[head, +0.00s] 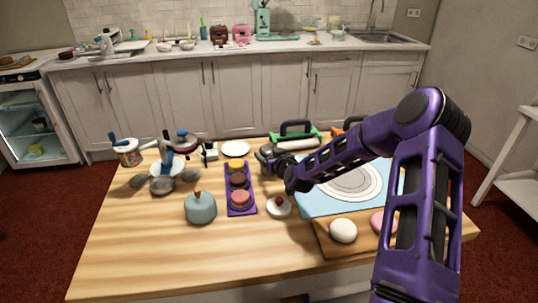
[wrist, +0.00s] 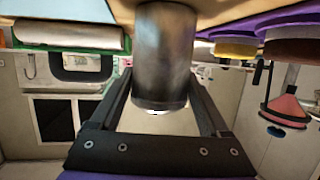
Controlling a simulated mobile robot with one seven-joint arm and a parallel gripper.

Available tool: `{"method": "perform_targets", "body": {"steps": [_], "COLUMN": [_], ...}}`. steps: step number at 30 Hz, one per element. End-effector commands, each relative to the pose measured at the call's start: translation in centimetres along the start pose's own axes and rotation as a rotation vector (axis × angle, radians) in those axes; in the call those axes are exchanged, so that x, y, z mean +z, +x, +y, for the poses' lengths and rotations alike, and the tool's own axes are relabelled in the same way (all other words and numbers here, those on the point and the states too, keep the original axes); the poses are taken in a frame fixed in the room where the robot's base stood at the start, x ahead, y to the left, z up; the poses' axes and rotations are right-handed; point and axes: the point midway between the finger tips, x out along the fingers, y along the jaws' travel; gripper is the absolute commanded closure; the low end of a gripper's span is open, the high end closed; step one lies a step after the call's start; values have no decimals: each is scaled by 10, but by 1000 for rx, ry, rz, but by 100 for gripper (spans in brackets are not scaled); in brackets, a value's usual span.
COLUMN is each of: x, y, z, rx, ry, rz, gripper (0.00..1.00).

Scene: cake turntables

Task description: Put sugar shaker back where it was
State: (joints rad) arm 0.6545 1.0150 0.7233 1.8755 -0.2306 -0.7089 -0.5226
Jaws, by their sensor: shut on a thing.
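My gripper (wrist: 160,88) is shut on a metal cylinder, the sugar shaker (wrist: 165,55); its dark fingers lie on either side of it in the wrist view. The shaker is grey and brushed, with a shiny rim at the end lower in that picture. Its other end is cut off by the top of the picture near the tabletop. I cannot tell whether it touches the table. In the head view my gripper (head: 272,164) is over the middle of the wooden table (head: 140,245), behind the purple tray's right side. The shaker is hard to make out there.
A blue domed item (head: 200,208) is front left. A blue mat (head: 312,198) and a board (head: 380,245) lie right. A green-framed roller (head: 297,142) stands behind.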

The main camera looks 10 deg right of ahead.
Motion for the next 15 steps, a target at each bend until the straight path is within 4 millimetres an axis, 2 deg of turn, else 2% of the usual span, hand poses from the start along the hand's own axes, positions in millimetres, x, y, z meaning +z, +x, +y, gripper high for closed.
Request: {"method": "perform_targets", "body": {"steps": [11, 12, 14, 15], "x": [2, 2, 2, 2], "y": [2, 1, 1, 1], "z": [0, 0, 0, 0], "rx": [0, 0, 0, 0], "ry": [-3, -2, -2, -2], "rz": [4, 3, 2, 2], "gripper": [94, 13, 2, 0]}}
